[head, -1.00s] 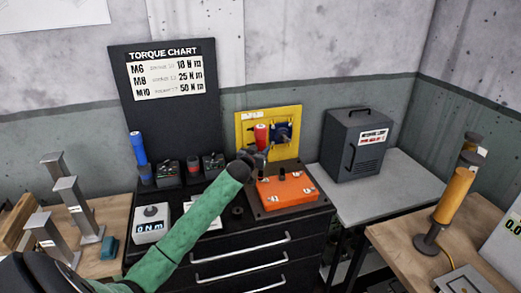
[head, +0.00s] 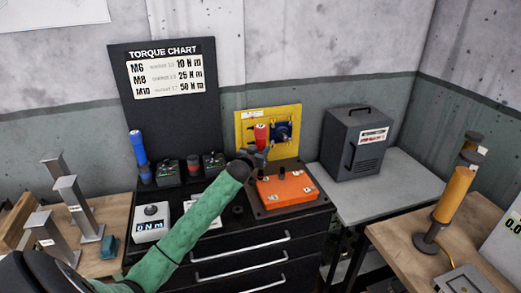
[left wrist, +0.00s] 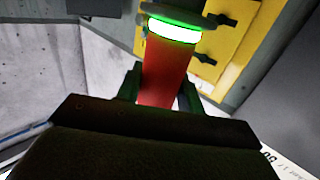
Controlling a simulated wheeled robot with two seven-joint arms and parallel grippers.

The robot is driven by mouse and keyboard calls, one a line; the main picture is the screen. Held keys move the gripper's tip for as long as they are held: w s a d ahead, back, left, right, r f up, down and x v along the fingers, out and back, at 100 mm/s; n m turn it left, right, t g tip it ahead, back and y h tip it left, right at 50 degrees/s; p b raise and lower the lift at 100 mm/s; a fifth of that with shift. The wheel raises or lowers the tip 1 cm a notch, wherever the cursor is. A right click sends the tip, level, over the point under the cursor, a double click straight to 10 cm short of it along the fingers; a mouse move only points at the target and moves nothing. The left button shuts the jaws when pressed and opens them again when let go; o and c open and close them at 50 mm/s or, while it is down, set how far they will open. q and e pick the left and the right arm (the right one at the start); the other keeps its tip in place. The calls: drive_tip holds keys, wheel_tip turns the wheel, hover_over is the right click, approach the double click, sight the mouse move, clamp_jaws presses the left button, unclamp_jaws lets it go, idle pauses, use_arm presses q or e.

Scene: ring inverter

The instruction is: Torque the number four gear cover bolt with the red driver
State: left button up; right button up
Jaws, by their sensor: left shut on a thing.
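The red driver (head: 261,133) stands roughly upright in front of the yellow panel. My left gripper (head: 262,154) is shut on it, just behind the orange cover. The driver also shows in the left wrist view (left wrist: 163,85), between the two fingers, with a glowing green ring (left wrist: 172,30) around it. The orange gear cover (head: 288,189) lies on a dark plate on the black cabinet, with small pale tags near its corners. The tag numbers are too small to read, and the gripper partly hides the cover's back edge. The driver's lower end is hidden. My right gripper is out of view.
A yellow panel (head: 291,115) with a dark blue fixture stands behind the driver. A blue driver (head: 139,148) stands at the cabinet's left, near several dark blocks. A white meter (head: 151,222) sits in front. A grey metal box (head: 355,145) stands on the right table.

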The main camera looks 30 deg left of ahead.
sight(258, 143)
use_arm(q)
drive_tip(key=shift+f+b, duration=0.4)
drive_tip(key=shift+f, duration=0.45)
idle(0.7)
drive_tip(key=shift+f, duration=0.1)
idle(0.8)
idle(0.8)
drive_tip(key=shift+r+p, duration=1.85)
drive_tip(key=shift+r, duration=0.8)
